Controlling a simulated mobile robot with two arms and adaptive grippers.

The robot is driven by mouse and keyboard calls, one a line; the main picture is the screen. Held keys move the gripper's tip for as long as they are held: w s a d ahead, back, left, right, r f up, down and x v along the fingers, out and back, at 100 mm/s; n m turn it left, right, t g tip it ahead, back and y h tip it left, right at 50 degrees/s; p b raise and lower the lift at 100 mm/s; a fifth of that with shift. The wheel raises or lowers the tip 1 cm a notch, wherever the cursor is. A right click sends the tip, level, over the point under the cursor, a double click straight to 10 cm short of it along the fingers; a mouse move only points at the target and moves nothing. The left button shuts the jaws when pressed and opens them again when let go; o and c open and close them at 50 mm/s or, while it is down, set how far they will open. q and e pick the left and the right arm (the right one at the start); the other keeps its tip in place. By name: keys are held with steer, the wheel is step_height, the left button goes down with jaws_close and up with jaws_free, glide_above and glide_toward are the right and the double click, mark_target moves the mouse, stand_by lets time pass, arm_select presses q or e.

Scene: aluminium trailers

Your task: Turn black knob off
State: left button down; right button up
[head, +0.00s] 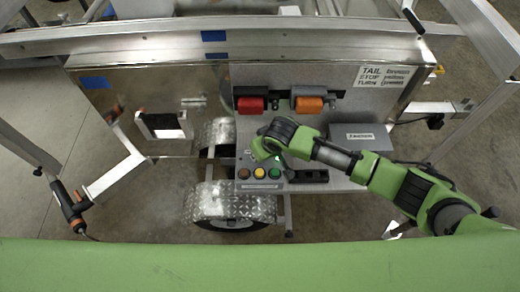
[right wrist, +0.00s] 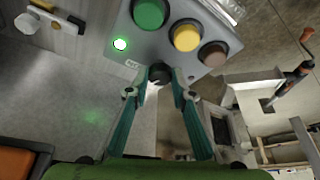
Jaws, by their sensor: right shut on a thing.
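The black knob (right wrist: 159,72) sits on the edge of a grey control box (right wrist: 105,70), below the round buttons in the right wrist view. My right gripper (right wrist: 161,82) has its two fingers on either side of the knob, shut on it. In the head view my right gripper (head: 262,152) is over the control panel and hides the knob. A small green light (right wrist: 120,44) glows beside the knob; its glow also shows in the head view (head: 277,157). The knob's pointing direction cannot be made out. My left gripper is not in view.
Green (right wrist: 149,12), yellow (right wrist: 185,37) and brown (right wrist: 213,53) buttons are close to the fingers. A black handle (head: 306,176) is right of the buttons. A wheel fender (head: 232,205) lies left below.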

steer(key=n, duration=0.2)
steer(key=shift+w+d+n+g+y, duration=0.15)
steer(key=shift+n+g+y, duration=0.25)
steer(key=n, duration=0.2)
steer(key=shift+w+f+n+g+y, duration=0.1)
steer(key=shift+n+g+y, duration=0.2)
steer(key=shift+n+g, duration=0.1)
steer(key=n+g+b, duration=0.1)
steer(key=n+b, duration=0.1)
steer(key=n, duration=0.1)
steer(key=shift+w+d+f+y+b, duration=0.1)
steer(key=shift+y+b, duration=0.2)
steer(key=shift+b, duration=0.1)
steer(key=shift+w+n+g+b, duration=0.1)
steer(key=shift+n+g+b, duration=0.6)
steer(key=shift+n+b, duration=0.85)
steer(key=shift+r+n, duration=0.2)
steer(key=shift+n, duration=0.15)
steer(key=o, duration=1.1)
